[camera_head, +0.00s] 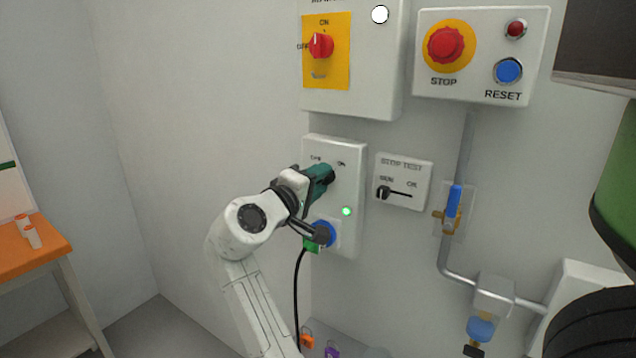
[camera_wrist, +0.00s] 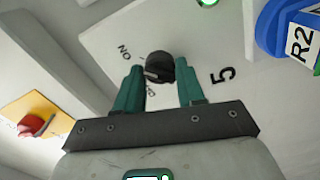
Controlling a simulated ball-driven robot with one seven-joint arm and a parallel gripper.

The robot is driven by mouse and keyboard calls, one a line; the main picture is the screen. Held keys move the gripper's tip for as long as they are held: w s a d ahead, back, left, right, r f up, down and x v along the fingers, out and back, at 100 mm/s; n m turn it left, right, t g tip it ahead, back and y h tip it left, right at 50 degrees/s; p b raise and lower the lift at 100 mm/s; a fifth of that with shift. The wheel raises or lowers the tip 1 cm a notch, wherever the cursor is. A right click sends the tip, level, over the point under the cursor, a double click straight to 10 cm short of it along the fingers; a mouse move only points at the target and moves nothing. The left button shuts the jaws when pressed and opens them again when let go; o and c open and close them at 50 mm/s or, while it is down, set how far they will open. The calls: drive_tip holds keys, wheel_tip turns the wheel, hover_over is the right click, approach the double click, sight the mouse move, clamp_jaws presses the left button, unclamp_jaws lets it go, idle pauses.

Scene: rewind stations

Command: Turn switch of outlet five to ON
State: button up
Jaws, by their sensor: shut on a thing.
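The outlet box (camera_head: 348,190) is a light panel on the wall with OFF and ON printed near its top and a lit green lamp (camera_head: 346,211). In the wrist view the box face (camera_wrist: 215,45) carries a black "5". Its black rotary switch (camera_wrist: 160,66) sits between the teal fingers of my gripper (camera_wrist: 159,74), which is shut on it. ON is printed left of the knob; the other label is partly covered below it. In the head view my gripper (camera_head: 328,174) reaches the box and hides the switch. The knob's exact setting is hard to tell.
A blue socket (camera_head: 322,232) with a plug and black cable is below my gripper; R2 is on a tag (camera_wrist: 302,42). Nearby are a STOP TEST panel (camera_head: 405,172), a red STOP button (camera_head: 445,44), a yellow-backed main switch (camera_head: 320,46) and a blue-handled valve (camera_head: 453,205).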

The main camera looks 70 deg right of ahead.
drive_tip(key=shift+f, duration=0.1)
drive_tip(key=o, duration=1)
drive_tip(key=shift+a, duration=0.15)
drive_tip(key=v, duration=1)
drive_tip(key=shift+w+a+b, duration=0.15)
drive_tip(key=shift+a+b, duration=0.1)
drive_tip(key=shift+b, duration=0.15)
